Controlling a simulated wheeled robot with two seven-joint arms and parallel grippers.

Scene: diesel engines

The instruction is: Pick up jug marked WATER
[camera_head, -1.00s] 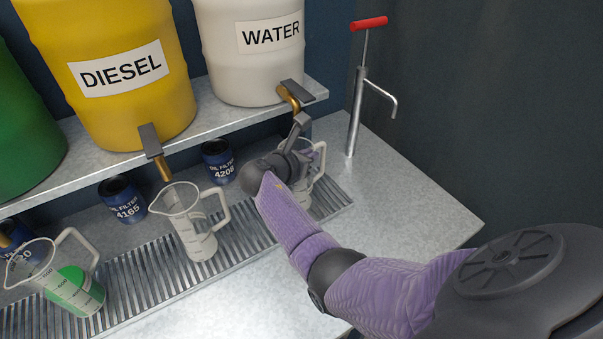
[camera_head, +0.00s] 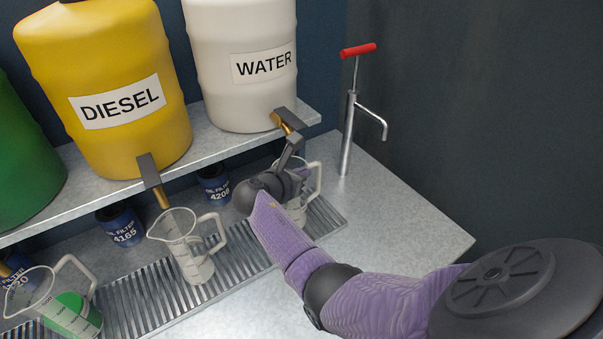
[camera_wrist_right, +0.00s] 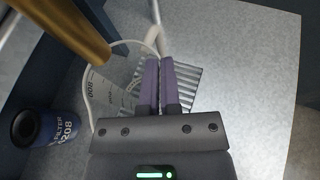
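A clear jug (camera_head: 297,212) stands on the grated tray under the tap of the white drum labelled WATER (camera_head: 243,70). My right gripper (camera_head: 303,172) is at this jug's upper part by its handle, and my wrist hides much of the jug in the head view. In the right wrist view, the purple fingers (camera_wrist_right: 160,62) are nearly together, with the pale jug handle (camera_wrist_right: 153,38) running in between their tips. The clear jug (camera_wrist_right: 103,88) with its markings lies just left of the fingers. My left gripper is not in view.
The brass tap (camera_head: 284,122) is close above my right gripper. A hand pump with a red handle (camera_head: 358,50) stands to the right. Another clear jug (camera_head: 190,250) and a jug with green liquid (camera_head: 70,315) stand left. Oil filters (camera_head: 214,185) sit behind.

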